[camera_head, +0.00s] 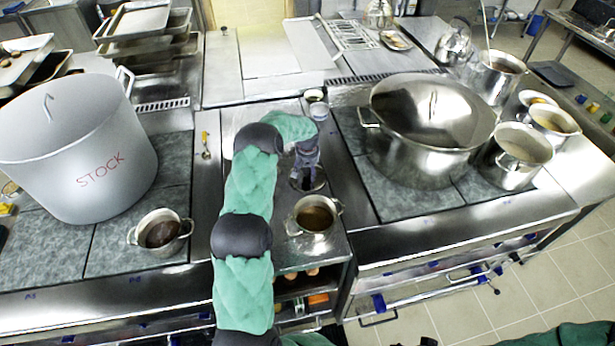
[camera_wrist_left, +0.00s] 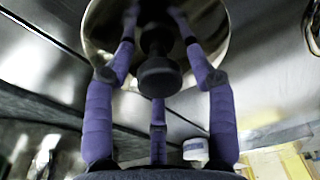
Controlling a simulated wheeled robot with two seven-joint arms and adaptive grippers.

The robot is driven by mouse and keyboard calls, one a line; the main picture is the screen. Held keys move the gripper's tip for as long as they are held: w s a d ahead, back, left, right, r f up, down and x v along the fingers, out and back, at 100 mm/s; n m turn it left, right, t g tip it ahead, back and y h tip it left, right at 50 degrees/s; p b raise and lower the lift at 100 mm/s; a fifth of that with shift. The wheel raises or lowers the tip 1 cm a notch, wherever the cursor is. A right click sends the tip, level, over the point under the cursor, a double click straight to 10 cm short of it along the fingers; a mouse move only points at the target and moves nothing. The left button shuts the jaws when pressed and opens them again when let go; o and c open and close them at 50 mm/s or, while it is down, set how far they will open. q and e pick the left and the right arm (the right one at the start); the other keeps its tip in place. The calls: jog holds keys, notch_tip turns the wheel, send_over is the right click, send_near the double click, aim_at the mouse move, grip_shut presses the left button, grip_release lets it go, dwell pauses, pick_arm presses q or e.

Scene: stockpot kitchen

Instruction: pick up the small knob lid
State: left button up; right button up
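The small knob lid (camera_head: 322,183) is a shiny round metal lid lying on the narrow steel counter between the two stoves. In the left wrist view the lid's mirror-like disc (camera_wrist_left: 110,28) fills the top middle, with its dark knob (camera_wrist_left: 158,76) pointing at the camera. My left gripper (camera_head: 307,178) is directly over the lid, pointing down. In the wrist view its purple fingers (camera_wrist_left: 160,82) are spread around the knob, with gaps on both sides, and they reflect in the lid. My right gripper is not in view.
A small pot of brown liquid (camera_head: 314,216) stands just in front of the lid. A white container (camera_head: 318,110) stands behind it. The large STOCK pot (camera_head: 85,150) is at left, and a lidded steel stockpot (camera_head: 425,145) at right. A spoon (camera_head: 206,147) lies left of my arm.

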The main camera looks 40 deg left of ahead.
pick_arm(q)
jog(key=c, duration=0.8)
grip_shut()
jog(key=shift+r, duration=0.1)
